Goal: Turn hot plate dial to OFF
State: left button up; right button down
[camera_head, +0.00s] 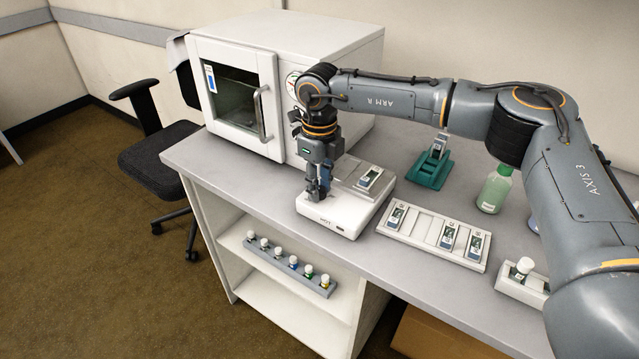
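The hot plate (344,221) is a low white box on the grey bench, in front of the white oven. A slide with a dark label (370,177) lies on its grey top plate. My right gripper (317,194) points down at the front left part of the hot plate, with its fingertips at or just above the surface. The dial is not visible; the gripper covers that area. Whether the fingers are closed on the dial is too small to tell. My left gripper is not in the view.
A white oven (290,50) stands close behind my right gripper. A slide tray (415,228), a green holder (428,172) and a green-capped bottle (494,188) stand to the right. A vial rack (289,266) sits on the shelf below. A black chair (160,155) is at left.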

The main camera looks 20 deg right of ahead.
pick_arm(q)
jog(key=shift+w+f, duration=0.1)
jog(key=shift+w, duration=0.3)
pick_arm(e)
jog(key=shift+f+n, duration=0.1)
jog(key=shift+n, duration=0.2)
jog(key=n+b, duration=0.1)
jog(key=n, duration=0.4)
jog(key=shift+b, duration=0.4)
jog(key=n+b, duration=0.1)
jog(key=n, duration=0.3)
jog(key=shift+n, duration=0.4)
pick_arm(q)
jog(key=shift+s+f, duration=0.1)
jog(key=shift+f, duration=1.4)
pick_arm(e)
jog(key=shift+n, duration=1.8)
jog(key=c, duration=1.1)
grip_release()
jog(key=shift+o, duration=0.2)
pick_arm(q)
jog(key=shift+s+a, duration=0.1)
